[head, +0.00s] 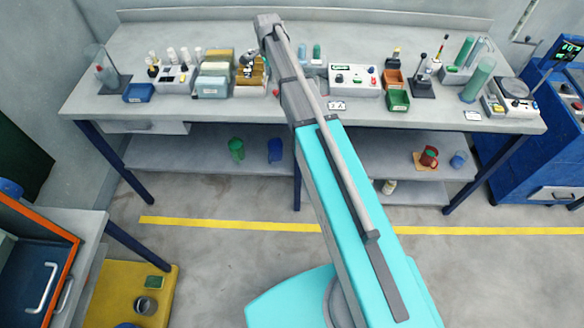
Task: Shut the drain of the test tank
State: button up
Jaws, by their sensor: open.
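I cannot pick out the test tank or its drain for certain. An orange-rimmed box (66,262) with a dark blue inside and a pale handle (42,288) is cut off at the lower left. A blue cabinet (510,158) with a lit panel and knobs stands at the far right, partly out of frame. My turquoise and grey arm reaches up the middle of the head view, over the workbench (215,120). I cannot make out my gripper's fingers at its end, and the arm covers part of the bench.
The bench holds a white control box (354,79), a green bin (397,100), an orange bin (392,80), a blue bin (138,92) and green cylinders. A green cup (237,148) and red mug (429,156) sit below. A yellow platform (105,290) is lower left. Floor is open before the bench.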

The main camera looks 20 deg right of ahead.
jog(key=shift+r+p, duration=3.45)
jog(key=shift+r, duration=0.35)
jog(key=s+f+n+b, duration=1.3)
jog(key=s+f+b, duration=1.4)
jog(key=f+b, duration=0.3)
jog(key=shift+n, duration=0.4)
notch_tip(320, 180, up, 30)
jog(key=m+p, duration=1)
jog(key=p, duration=2)
send_over(274, 91)
jog(key=shift+d, duration=0.1)
jog(key=shift+f, duration=0.25)
